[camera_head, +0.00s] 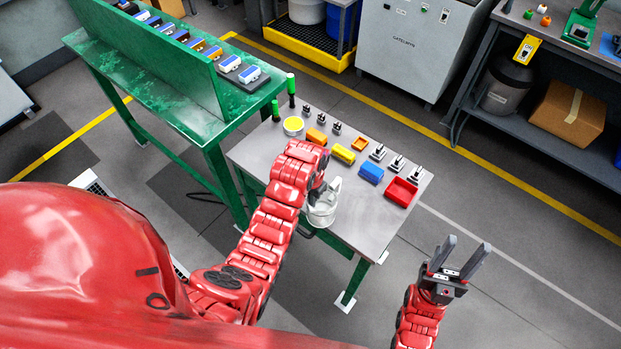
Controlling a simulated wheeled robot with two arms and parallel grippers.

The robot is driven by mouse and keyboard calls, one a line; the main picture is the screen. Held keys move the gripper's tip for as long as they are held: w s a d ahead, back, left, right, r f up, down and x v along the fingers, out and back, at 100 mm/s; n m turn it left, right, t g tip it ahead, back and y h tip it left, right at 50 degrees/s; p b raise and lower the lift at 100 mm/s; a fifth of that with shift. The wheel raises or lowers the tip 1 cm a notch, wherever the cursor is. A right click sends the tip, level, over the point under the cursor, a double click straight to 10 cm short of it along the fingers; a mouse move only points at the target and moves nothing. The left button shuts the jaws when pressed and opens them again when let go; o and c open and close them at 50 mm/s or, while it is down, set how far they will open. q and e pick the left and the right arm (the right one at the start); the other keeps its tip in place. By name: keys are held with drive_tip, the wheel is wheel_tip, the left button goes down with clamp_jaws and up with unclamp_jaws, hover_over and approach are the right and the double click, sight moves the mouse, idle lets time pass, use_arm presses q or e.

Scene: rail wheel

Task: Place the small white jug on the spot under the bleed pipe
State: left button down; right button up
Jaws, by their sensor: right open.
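The small white jug (322,212) is at the front edge of the grey table (352,232), close beside my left gripper (319,187). The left gripper's dark parts are at the jug's upper left side, but its fingers are mostly hidden, so I cannot tell whether they grip it. I also cannot tell whether the jug touches the table. My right gripper (457,260) is open and empty, to the right of the table, fingers pointing up and away. I cannot make out a bleed pipe or the spot under it.
The table also holds a round yellow-topped item (293,125), a yellow block (344,153), a blue block (370,173), a red tray (400,191) and small metal fittings. A green bench (185,110) with a tall panel stands left.

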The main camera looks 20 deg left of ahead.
use_arm(q)
drive_tip(key=w+a+b, duration=0.2)
drive_tip(key=w+b, duration=0.1)
drive_tip(key=b, duration=0.1)
drive_tip(key=w+a+f+b, duration=0.1)
drive_tip(key=w+a+b, duration=0.1)
drive_tip(key=w+b, duration=0.2)
drive_tip(key=w+a+f+b, duration=0.1)
drive_tip(key=w+a+b, duration=0.1)
drive_tip(key=w+b, duration=0.2)
drive_tip(key=shift+a+f+b, duration=0.1)
drive_tip(key=shift+b, duration=0.8)
drive_tip(key=shift+w+a+r+p, duration=0.2)
drive_tip(key=shift+w+p, duration=0.1)
drive_tip(key=shift+w, duration=0.1)
drive_tip(key=shift+w+a+r+p, duration=0.15)
drive_tip(key=shift+w+r+p, duration=0.1)
drive_tip(key=shift+w, duration=0.1)
drive_tip(key=shift+w+a, duration=0.3)
drive_tip(key=shift+w, duration=0.2)
wheel_tip(320, 180, down, 3)
drive_tip(key=shift+s+f+p, duration=0.1)
drive_tip(key=shift+f+p, duration=0.1)
drive_tip(key=shift+p, duration=0.8)
drive_tip(key=shift+f, duration=0.15)
drive_tip(key=shift+f, duration=0.15)
